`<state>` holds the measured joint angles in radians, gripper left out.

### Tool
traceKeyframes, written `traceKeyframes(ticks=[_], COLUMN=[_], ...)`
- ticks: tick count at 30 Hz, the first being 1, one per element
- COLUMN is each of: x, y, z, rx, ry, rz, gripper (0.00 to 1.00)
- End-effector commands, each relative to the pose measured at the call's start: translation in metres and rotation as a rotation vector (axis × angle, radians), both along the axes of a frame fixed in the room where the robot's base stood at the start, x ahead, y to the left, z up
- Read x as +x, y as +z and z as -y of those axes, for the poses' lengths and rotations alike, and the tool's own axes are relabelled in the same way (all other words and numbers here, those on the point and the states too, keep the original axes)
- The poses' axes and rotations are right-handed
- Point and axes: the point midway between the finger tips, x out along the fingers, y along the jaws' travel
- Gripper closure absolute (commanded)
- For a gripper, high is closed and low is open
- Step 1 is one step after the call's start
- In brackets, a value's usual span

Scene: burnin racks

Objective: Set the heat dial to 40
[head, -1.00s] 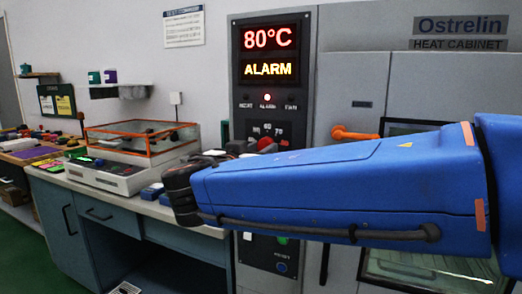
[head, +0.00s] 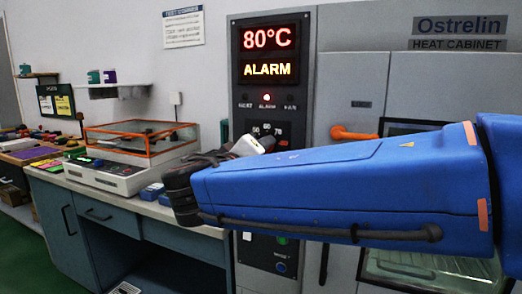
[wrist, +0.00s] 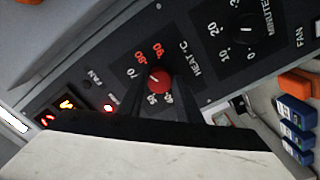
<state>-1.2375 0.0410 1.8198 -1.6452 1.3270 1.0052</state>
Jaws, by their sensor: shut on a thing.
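The heat dial (wrist: 159,80) is a round red knob on a dark panel, with a scale around it; 70 and the red 80 and 90 show, and small numbers sit below. A pale mark on the knob points roughly left; the exact setting is too small to read. My gripper (wrist: 160,88) is shut on the dial, one dark finger on each side. In the head view my gripper (head: 266,142) is at the panel and hides the knob. The display (head: 268,38) reads 80°C, and the sign below (head: 268,69) reads ALARM.
A black minutes dial (wrist: 245,28) sits beside the heat dial. The red alarm lamp (head: 267,96) is lit. An orange door handle (head: 354,133) sticks out to the right. A bench (head: 215,220) with an orange-framed clear case (head: 140,138) stands to the left.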

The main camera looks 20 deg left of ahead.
Motion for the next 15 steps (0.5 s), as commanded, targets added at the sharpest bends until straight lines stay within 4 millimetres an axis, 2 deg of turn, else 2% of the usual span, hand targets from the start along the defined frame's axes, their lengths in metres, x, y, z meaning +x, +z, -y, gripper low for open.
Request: traceKeyframes(ticks=[15], x=[-0.0002], y=[0.0003], z=[0.0], rx=[-0.487], ry=[0.001], rz=[-0.039], gripper=[0.91])
